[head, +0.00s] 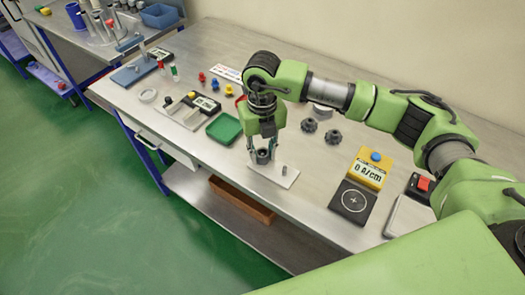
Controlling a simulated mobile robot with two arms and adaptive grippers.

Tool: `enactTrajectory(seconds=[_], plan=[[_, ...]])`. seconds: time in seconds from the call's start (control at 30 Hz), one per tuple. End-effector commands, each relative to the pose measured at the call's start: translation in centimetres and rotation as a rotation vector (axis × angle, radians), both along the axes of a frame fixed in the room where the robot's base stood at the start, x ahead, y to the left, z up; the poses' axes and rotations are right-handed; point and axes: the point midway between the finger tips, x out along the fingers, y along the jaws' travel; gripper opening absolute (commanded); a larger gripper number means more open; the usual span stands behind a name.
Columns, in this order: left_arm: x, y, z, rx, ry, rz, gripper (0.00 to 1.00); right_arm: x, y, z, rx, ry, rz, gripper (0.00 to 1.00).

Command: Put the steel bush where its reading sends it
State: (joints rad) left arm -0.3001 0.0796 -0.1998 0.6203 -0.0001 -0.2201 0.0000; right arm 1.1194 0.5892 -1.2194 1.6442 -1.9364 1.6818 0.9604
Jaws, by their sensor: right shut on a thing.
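My right gripper (262,150) reaches down over a white plate (272,178) near the table's front edge. It is shut on a small dark grey ring-like part, which looks like the steel bush (262,158). The fingers partly hide the bush, and I cannot tell whether it touches the plate. A short grey peg (284,170) stands on the plate just right of it. A yellow meter (370,170) with a blue knob shows a small reading that looks like 0.8-something, too small to be sure. My left gripper is out of view.
A black pad with a ring mark (352,202) lies before the meter. A green tray (224,129) is left of the gripper. Two dark knobbed parts (309,125) lie behind. A red-button box (421,186) stands right. Small coloured pieces and a black display (208,105) are farther left.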

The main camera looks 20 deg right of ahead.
Motion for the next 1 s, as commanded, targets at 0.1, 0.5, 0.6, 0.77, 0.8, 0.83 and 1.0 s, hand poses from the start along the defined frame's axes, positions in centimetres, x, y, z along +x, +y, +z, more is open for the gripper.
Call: enactTrajectory(seconds=[0.1, 0.5, 0.6, 0.77, 0.8, 0.83, 1.0], plan=[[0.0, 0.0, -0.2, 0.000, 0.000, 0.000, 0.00, 0.0, 0.0, -0.2, 0.000, 0.000, 0.000, 0.01], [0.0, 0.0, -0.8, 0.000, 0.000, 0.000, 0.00, 0.0, 0.0, -0.8, 0.000, 0.000, 0.000, 0.01], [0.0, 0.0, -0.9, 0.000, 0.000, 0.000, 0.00, 0.0, 0.0, -1.0, 0.000, -0.001, 0.000, 0.01], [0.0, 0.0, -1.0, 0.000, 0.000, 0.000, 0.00, 0.0, 0.0, -1.1, 0.000, -0.001, 0.000, 0.01], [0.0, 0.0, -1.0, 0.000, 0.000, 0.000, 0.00, 0.0, 0.0, -1.1, 0.000, -0.001, 0.000, 0.01], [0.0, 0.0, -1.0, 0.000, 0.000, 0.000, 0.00, 0.0, 0.0, -1.1, 0.000, -0.001, 0.000, 0.01], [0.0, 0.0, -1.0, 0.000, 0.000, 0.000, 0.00, 0.0, 0.0, -1.1, 0.000, 0.000, 0.000, 0.45]])
